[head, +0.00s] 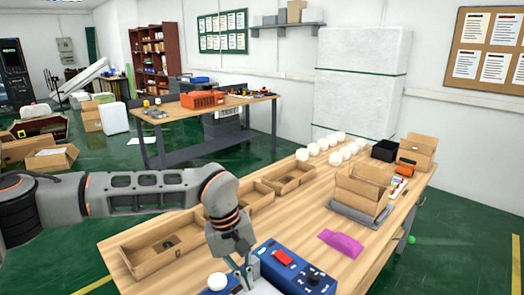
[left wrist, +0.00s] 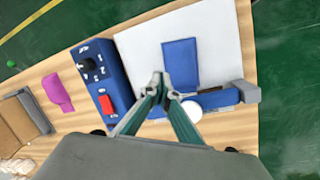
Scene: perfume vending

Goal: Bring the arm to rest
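My left arm (head: 140,192) comes in from the left and reaches over the wooden table. My left gripper (head: 243,283) points down beside a blue control box (head: 318,283) at the table's near side. In the left wrist view its fingers (left wrist: 161,78) meet at the tips with nothing visible between them. There it is over a blue machine with a white plate (left wrist: 222,45), a blue pad (left wrist: 181,62) and a round white cap (left wrist: 191,111). The control box with a red switch (left wrist: 106,104) lies left of the fingers. My right gripper is not in view.
Shallow cardboard trays (head: 150,258) lie under and beyond my arm. A pink cloth-like piece (head: 341,242), a cardboard box (head: 360,190), several white round items (head: 336,158) and a black bin (head: 384,150) are on the table. Bare wood (head: 300,215) shows in the middle.

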